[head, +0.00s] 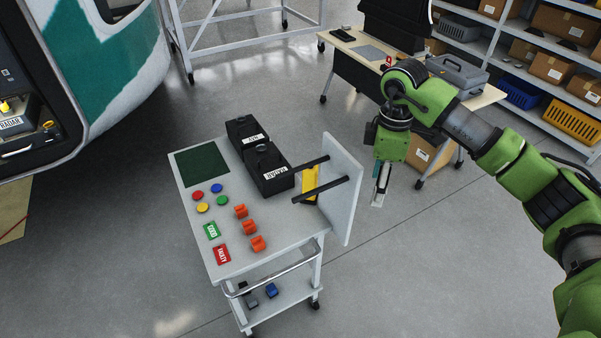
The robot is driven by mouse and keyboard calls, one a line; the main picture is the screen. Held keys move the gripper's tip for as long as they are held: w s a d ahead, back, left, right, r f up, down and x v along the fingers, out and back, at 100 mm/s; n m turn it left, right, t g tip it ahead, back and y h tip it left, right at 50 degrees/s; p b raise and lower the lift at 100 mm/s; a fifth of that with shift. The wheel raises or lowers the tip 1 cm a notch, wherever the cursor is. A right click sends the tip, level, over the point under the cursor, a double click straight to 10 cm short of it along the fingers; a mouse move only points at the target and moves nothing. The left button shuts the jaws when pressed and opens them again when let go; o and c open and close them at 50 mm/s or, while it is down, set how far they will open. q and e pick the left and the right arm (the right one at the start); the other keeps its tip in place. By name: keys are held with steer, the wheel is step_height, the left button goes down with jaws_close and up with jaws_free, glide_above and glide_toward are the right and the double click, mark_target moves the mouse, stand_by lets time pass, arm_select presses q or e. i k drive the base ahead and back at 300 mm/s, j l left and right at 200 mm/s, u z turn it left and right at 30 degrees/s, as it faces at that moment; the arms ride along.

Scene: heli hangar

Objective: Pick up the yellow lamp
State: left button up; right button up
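A small round yellow lamp (202,207) lies on the left part of the white cart top (277,228), in a group with a red (197,195), a blue (216,188) and a green (222,200) one. Nothing covers it. My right gripper (379,196) hangs pointing down, to the right of the cart and its upright panel, well apart from the lamp. Its fingers show nearly edge-on, so I cannot tell whether it is open; no held object shows. My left gripper is not in view.
Two black boxes (273,178), a dark green mat (202,164), several orange clips (250,227) and green and red label cards share the cart. An upright panel (343,190) with black bars and a yellow piece (310,182) borders its right side. A desk (350,48) stands behind.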

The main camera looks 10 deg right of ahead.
mark_target(309, 177)
steer(key=i+j, duration=0.25)
steer(key=i, duration=0.2)
steer(key=i+j, duration=0.25)
steer(key=i, duration=0.25)
